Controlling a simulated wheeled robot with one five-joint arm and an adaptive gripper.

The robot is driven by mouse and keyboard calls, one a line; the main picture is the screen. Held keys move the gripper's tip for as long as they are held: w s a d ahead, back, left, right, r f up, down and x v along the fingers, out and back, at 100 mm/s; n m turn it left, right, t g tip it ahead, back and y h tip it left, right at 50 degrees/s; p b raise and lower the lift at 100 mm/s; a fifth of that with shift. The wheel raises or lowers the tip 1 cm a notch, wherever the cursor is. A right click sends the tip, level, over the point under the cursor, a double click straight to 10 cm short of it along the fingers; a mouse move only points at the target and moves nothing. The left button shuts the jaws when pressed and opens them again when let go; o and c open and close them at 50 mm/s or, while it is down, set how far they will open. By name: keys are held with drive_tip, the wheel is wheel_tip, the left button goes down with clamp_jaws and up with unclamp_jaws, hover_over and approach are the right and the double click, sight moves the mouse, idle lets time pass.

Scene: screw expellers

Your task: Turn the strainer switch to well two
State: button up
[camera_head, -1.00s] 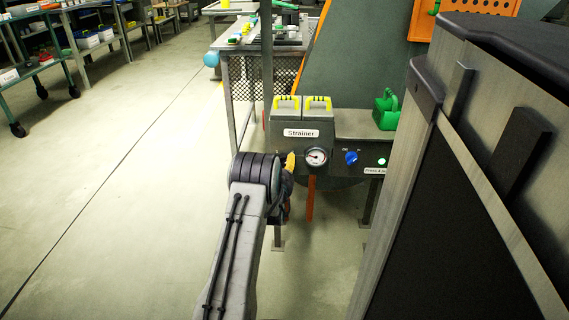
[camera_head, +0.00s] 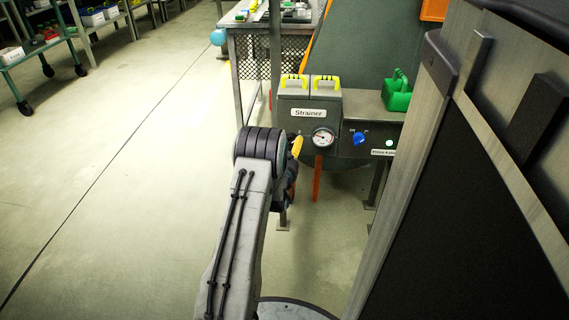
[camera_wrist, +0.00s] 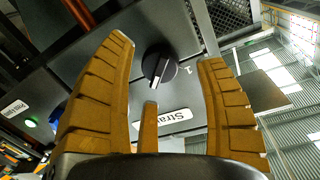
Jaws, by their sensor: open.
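The strainer switch (camera_wrist: 159,68) is a black round knob with a light grey bar across it. It sits on the grey strainer box (camera_head: 296,104), which carries a "Strainer" label (camera_head: 309,113), also seen in the wrist view (camera_wrist: 166,121). A digit is partly readable beside the knob. In the head view my arm hides the knob, and only a yellow finger part of my gripper (camera_head: 296,146) shows beside the box.
A pressure gauge (camera_head: 322,137), a blue knob (camera_head: 359,138) and a lit green button (camera_head: 389,143) sit right of the switch. A tall cabinet (camera_head: 480,150) blocks the right. Open floor lies left.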

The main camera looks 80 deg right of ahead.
drive_tip(key=a, duration=0.9)
drive_tip(key=shift+a, duration=0.2)
drive_tip(key=shift+w+r, duration=0.1)
idle(0.5)
